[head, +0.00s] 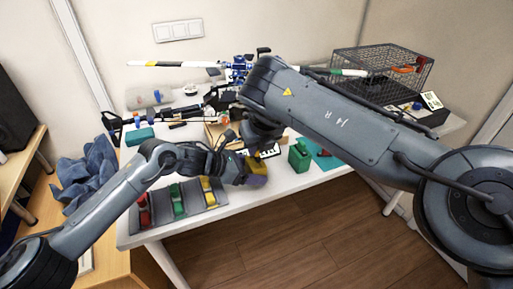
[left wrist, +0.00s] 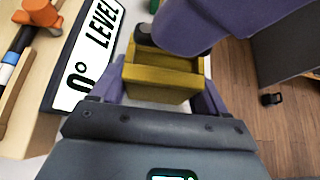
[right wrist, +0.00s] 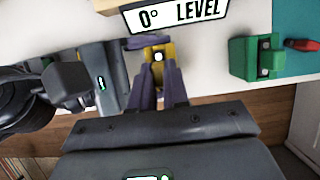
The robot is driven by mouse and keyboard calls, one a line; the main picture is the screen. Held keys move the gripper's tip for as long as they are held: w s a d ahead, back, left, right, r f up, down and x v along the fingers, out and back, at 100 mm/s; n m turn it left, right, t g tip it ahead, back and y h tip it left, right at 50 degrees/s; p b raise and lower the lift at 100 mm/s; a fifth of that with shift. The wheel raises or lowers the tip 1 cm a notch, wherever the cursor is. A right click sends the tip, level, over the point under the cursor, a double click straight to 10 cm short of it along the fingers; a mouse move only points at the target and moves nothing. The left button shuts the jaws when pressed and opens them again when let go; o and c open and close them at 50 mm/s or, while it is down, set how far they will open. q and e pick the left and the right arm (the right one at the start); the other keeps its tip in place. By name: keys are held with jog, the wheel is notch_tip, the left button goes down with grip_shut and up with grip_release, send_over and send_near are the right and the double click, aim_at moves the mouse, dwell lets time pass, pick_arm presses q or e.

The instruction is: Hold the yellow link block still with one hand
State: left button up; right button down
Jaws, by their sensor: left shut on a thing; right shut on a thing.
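The yellow link block (head: 258,161) is above the front of the white table, mostly hidden by my grippers in the head view. In the left wrist view the block (left wrist: 160,78) is an open, box-like piece between the fingers of my left gripper (left wrist: 158,95), which is shut on it. My right gripper (right wrist: 158,92) is also shut, with yellow of the block (right wrist: 158,76) showing between its fingers and a pale round spot on it. A finger of my right gripper covers part of the block in the left wrist view, so its exact contact is partly hidden.
A "0° LEVEL" sign (right wrist: 180,14) stands just behind. A green block (right wrist: 250,58) sits to the right. A grey tray (head: 158,224) with red, green and yellow pieces lies at front left. A wire cage (head: 383,72) stands at back right.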

jog(key=shift+r, duration=0.3)
jog(key=shift+r, duration=1.95)
pick_arm(q)
jog(key=o, duration=1)
jog(key=shift+o, duration=0.2)
jog(key=shift+a+r, duration=0.1)
jog(key=shift+a, duration=0.05)
